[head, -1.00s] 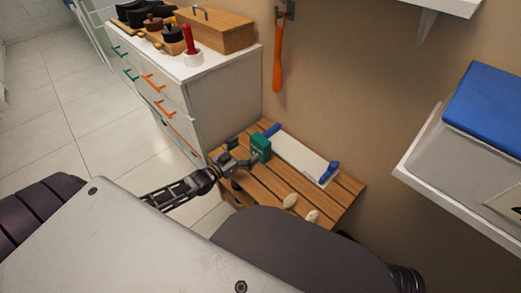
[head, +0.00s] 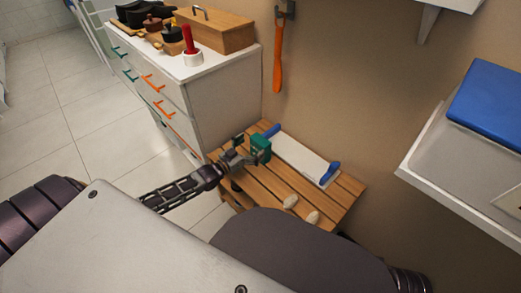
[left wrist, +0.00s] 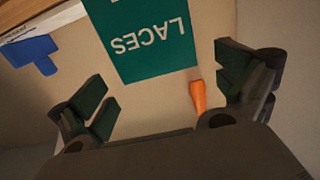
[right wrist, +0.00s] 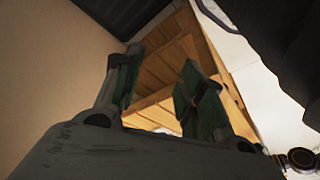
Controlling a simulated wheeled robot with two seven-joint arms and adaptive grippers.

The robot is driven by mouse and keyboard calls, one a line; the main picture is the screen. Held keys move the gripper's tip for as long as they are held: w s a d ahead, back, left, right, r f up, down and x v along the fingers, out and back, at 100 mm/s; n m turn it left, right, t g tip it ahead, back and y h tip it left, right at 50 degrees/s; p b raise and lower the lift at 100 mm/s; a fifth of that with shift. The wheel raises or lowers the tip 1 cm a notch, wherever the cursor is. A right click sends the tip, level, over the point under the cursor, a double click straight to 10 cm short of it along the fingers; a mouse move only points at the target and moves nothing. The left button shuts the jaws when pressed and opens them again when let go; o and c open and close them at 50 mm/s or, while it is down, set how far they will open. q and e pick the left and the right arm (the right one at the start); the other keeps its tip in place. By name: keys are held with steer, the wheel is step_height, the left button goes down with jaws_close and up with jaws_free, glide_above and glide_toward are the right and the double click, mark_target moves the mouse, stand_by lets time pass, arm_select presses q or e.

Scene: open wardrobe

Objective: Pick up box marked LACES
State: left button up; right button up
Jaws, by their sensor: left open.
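The green box marked LACES (head: 262,147) stands on the slatted wooden bench, near the drawer unit. It fills the upper middle of the left wrist view (left wrist: 150,42), its lettering upside down. My left gripper (head: 243,151) is open right beside the box. In the left wrist view its two fingers (left wrist: 168,92) are wide apart, one to each side of the box, with gaps showing; they do not grip it. My right gripper (right wrist: 160,88) shows only in the right wrist view, with its fingers apart and nothing between them.
The wooden bench (head: 268,185) also holds a white board with blue handles (head: 303,160) and two pale oval objects (head: 290,201). A white drawer unit (head: 222,100) stands close behind. An orange shoehorn (head: 278,65) hangs on the wall. A shelf with a blue-lidded bin (head: 490,105) is at right.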

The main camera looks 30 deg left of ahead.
mark_target(256, 143)
arm_select(q)
steer(key=shift+w+d+b, duration=0.25)
steer(key=shift+w+b, duration=0.05)
steer(key=shift+w, duration=0.35)
steer(key=shift+w+d+b, duration=0.25)
steer(key=shift+w+b, duration=0.1)
steer(key=shift+w, duration=0.3)
steer(key=shift+b+x, duration=0.3)
steer(key=shift+x, duration=0.7)
arm_select(e)
steer(key=shift+w+a+f+t+y, duration=0.2)
steer(key=shift+a+f, duration=0.15)
steer(key=shift+f, duration=0.4)
steer(key=shift+w+a+f+t+y, duration=0.1)
steer(key=shift+a+f+y, duration=0.2)
steer(key=shift+f, duration=0.45)
arm_select(q)
steer(key=c, duration=1.4)
